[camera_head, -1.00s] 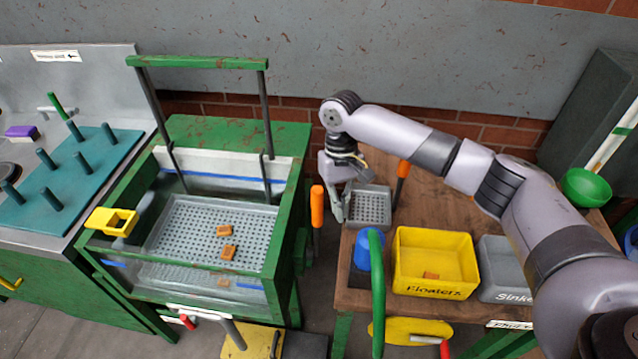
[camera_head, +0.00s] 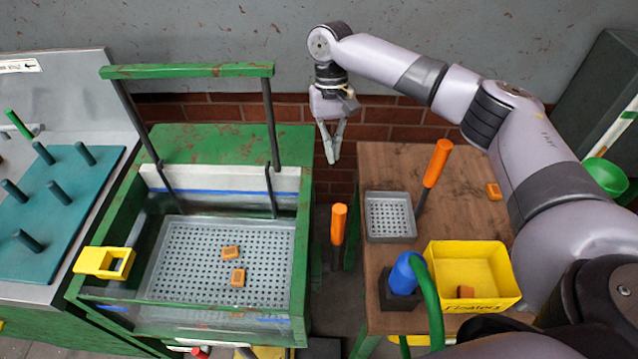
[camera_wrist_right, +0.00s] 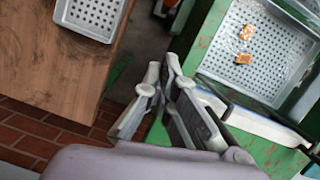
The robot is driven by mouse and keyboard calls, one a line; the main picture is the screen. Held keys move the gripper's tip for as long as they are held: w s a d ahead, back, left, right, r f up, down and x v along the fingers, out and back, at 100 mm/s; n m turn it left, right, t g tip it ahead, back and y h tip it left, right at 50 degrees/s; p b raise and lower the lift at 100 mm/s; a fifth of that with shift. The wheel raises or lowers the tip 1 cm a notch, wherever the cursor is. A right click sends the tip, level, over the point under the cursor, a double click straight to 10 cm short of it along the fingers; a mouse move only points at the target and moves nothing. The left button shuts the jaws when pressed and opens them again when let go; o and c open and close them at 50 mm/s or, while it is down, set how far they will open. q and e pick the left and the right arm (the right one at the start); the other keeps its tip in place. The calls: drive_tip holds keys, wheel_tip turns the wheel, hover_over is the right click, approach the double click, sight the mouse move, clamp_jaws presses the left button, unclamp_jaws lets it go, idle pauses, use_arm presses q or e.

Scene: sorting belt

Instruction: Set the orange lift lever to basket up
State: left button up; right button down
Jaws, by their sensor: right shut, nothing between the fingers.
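An orange-handled lever (camera_head: 338,222) stands upright in the gap between the green tank and the wooden table. A second orange handle (camera_head: 437,163) leans on the table; no label shows which one is the lift lever. The perforated basket (camera_head: 180,260) hangs in the tank from a green crossbar (camera_head: 190,71) and holds two orange blocks (camera_head: 231,252). My right gripper (camera_head: 332,160) is shut and empty, pointing down above and behind the upright lever, apart from it. It also shows shut in the right wrist view (camera_wrist_right: 162,72), where neither orange handle is clear. My left gripper is out of view.
The wooden table (camera_head: 400,160) carries a grey perforated tray (camera_head: 390,238), a blue-topped object (camera_head: 402,273) with a green hose, and a yellow bin (camera_head: 470,248). A teal peg board (camera_head: 60,215) is at left. A grey wall stands close behind the gripper.

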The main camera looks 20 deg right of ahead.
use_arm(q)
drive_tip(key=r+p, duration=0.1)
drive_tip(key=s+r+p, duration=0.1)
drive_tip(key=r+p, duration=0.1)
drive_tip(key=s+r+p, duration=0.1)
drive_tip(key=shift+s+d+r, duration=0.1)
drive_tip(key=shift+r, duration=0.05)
use_arm(e)
drive_tip(key=s+a+f, duration=0.1)
drive_tip(key=s+f, duration=0.5)
drive_tip(key=f, duration=0.3)
drive_tip(key=shift+s+a+f, duration=0.25)
drive_tip(key=shift+f, duration=0.05)
